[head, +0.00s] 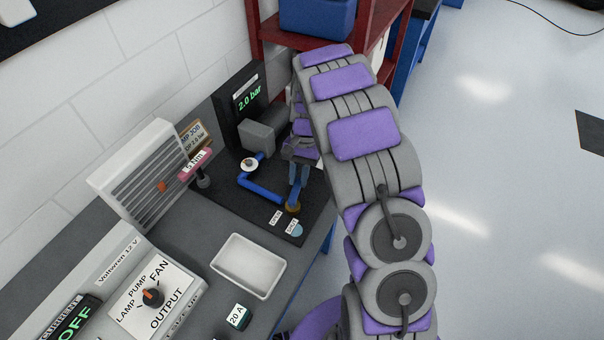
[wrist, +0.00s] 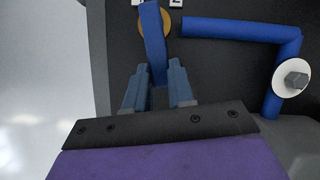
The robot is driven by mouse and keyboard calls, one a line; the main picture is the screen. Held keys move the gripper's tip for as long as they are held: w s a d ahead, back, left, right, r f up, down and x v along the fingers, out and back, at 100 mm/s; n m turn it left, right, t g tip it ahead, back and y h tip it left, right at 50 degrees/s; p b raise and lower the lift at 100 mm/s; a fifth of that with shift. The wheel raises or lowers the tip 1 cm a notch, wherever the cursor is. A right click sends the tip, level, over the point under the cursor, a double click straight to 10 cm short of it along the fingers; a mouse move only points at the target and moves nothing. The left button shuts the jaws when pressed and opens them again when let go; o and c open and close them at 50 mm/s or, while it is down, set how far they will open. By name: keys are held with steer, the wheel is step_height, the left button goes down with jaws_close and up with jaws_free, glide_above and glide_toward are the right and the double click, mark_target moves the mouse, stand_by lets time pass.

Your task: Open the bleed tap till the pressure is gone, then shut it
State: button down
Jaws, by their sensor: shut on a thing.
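The bleed tap has a brass hub (head: 293,208) at the front right of the black base plate, and a blue lever (head: 295,193). In the wrist view the lever (wrist: 156,45) runs from the brass hub (wrist: 142,22) down between my fingertips, roughly square to the blue pipe (wrist: 235,28). My gripper (head: 299,172) is shut on the lever's free end; it also shows in the wrist view (wrist: 158,72). The pressure display (head: 250,97) reads 2.0 bar. Small OPEN (head: 275,217) and SHUT (head: 291,226) labels lie in front of the hub.
A white tray (head: 248,265) and a control panel (head: 152,297) are nearer. A red shelf (head: 272,32) stands behind. Open floor lies right.

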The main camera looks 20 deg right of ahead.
steer(key=a+n+p, duration=0.1)
steer(key=n, duration=0.1)
steer(key=w+a+n+h+p, duration=0.1)
steer(key=n, duration=0.1)
steer(key=shift+a+r+h, duration=0.15)
steer(key=shift+a+h, duration=0.05)
steer(key=shift+h, duration=0.1)
steer(key=shift+w+a+n+h+p, duration=0.1)
steer(key=shift+a+n+h+p, duration=0.25)
steer(key=shift+n, duration=0.45)
steer(key=shift+a+n+h+p, duration=0.25)
steer(key=shift+a+n+p, duration=0.2)
steer(key=shift+n, duration=0.35)
steer(key=c, duration=1)
jaws_free()
steer(key=shift+g, duration=0.3)
steer(key=shift+o, duration=0.2)
steer(key=p+v, duration=0.1)
steer(key=v, duration=1.6)
steer(key=shift+p, duration=0.4)
steer(key=shift+r, duration=0.1)
